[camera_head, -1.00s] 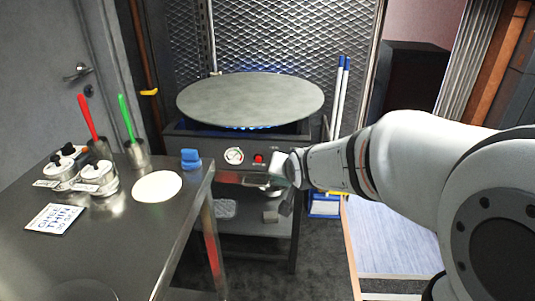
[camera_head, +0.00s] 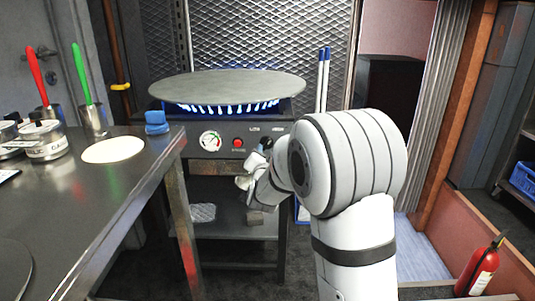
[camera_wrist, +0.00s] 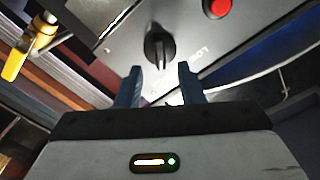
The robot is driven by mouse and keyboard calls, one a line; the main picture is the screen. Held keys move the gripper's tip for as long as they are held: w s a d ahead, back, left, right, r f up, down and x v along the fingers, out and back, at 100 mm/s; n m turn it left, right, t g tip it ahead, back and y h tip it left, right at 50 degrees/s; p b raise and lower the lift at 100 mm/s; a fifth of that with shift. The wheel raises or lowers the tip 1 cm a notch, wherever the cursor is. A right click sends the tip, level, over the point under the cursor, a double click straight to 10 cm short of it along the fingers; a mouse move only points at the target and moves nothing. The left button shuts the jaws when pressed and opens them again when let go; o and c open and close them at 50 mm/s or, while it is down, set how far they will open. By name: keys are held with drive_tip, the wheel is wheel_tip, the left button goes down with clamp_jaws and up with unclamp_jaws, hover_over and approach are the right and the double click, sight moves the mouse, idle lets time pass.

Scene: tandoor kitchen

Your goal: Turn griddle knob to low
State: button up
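The round griddle (camera_head: 228,88) sits on a dark stand with blue flames burning under it. Its front panel carries a black knob (camera_wrist: 159,45), seen face-on in the wrist view with its ridge running roughly up and down the picture. A partly legible label, apparently "LOW", is just right of the knob. My gripper (camera_wrist: 161,72) is open, its two blue fingers apart below the knob in the wrist view, with nothing between them. In the head view my gripper (camera_head: 250,183) is in front of and below the panel, and my arm is close beside the knob area.
A red button (camera_head: 238,143) and a round gauge (camera_head: 210,141) are left of the knob. A steel table (camera_head: 130,185) with a flatbread (camera_head: 113,150) and a blue item (camera_head: 156,122) stands left. A fire extinguisher (camera_head: 482,268) is at lower right.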

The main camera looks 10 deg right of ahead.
sight(267, 146)
drive_tip(key=shift+w+d+b, duration=0.25)
drive_tip(key=shift+w, duration=0.9)
drive_tip(key=shift+w+d+b, duration=0.2)
drive_tip(key=shift+w, duration=0.95)
